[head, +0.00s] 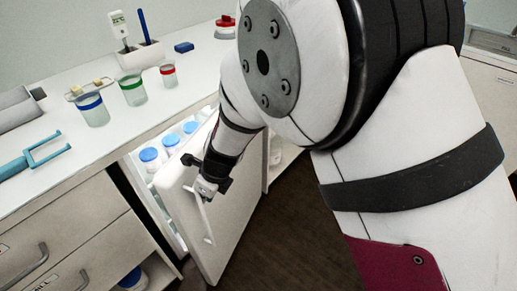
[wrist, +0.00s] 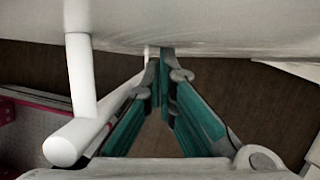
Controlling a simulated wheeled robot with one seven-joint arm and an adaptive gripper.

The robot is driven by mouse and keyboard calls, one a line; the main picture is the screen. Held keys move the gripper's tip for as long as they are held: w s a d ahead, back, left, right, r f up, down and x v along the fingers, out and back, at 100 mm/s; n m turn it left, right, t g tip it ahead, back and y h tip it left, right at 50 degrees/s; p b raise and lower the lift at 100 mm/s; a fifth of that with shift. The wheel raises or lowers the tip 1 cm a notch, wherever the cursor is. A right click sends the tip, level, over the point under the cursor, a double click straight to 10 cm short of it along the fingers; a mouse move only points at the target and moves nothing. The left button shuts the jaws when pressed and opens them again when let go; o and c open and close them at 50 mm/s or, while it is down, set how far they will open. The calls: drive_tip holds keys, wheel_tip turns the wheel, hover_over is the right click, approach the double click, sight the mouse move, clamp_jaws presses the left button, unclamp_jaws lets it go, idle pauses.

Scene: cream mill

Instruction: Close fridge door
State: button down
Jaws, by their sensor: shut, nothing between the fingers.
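The fridge door (head: 190,205) stands partly open below the counter in the head view, with lit shelves and blue-capped jars showing behind it. A white bar handle (head: 205,215) is on its outer face. My gripper (head: 207,188) is at the door's outer face, by the upper part of the handle. In the wrist view the teal fingers of my gripper (wrist: 164,100) are shut with their tips together, close to the pale door surface (wrist: 200,30). The handle (wrist: 85,100) lies to the left of the fingers, not between them. Whether the fingertips touch the door I cannot tell.
The fridge interior (head: 150,160) shows at the door's left. The counter (head: 70,140) above holds several cups and a teal tool (head: 35,155). Drawers (head: 60,240) flank the left side. Dark wooden floor (head: 285,230) is clear in front of the door.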

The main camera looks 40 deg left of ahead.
drive_tip(key=s+a+m+p, duration=0.2)
drive_tip(key=a+p, duration=0.4)
drive_tip(key=a, duration=0.2)
drive_tip(key=shift+a+t, duration=0.3)
drive_tip(key=shift+t, duration=0.1)
